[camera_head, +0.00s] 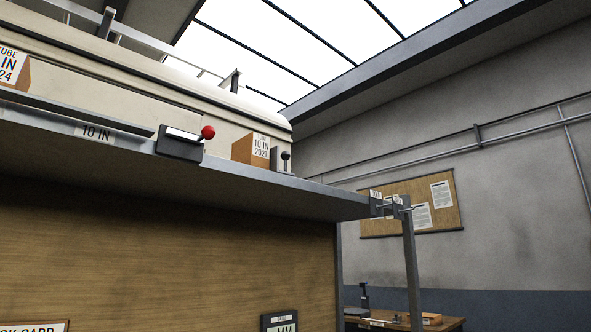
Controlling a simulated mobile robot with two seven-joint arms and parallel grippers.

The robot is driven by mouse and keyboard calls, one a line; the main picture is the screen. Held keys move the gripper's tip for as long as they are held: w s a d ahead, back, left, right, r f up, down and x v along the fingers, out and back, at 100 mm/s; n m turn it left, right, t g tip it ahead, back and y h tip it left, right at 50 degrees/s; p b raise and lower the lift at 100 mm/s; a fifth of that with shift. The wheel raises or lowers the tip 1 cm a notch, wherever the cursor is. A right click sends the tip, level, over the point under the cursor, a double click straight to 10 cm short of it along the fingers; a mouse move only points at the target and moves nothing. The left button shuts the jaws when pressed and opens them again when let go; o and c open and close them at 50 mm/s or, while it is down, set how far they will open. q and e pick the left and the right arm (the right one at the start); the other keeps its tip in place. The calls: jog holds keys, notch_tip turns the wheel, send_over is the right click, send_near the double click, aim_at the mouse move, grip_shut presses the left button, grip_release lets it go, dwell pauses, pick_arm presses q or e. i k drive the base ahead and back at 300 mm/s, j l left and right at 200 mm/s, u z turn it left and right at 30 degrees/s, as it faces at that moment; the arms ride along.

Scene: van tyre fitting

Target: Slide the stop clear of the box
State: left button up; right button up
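A dark block with a red ball knob (181,144), which looks like a stop, sits at the front edge of the high shelf (250,178). A brown box (243,148) with a white "10 IN 2021" label stands to its right, with a gap between them. A small grey block with a black knob (284,160) is close against the box's right side; I cannot tell if they touch. Another labelled brown box (17,73) is at the far left, partly cut off. The shelf is seen from below, so its top is hidden. Neither gripper is in view.
A rail (60,112) with a "10 IN" label runs along the shelf's front left. A grey post (411,265) stands below the shelf's right end. A wooden bench (385,322) is low at the right, and a notice board (440,205) hangs behind.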

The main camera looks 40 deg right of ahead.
aim_at(286, 156)
jog(key=i+l, duration=0.1)
jog(key=l, duration=0.35)
jog(key=i+l, duration=0.1)
jog(key=l, duration=0.35)
jog(key=i+l, duration=0.1)
jog(key=l, duration=0.3)
jog(key=i+l, duration=0.1)
jog(key=l, duration=0.35)
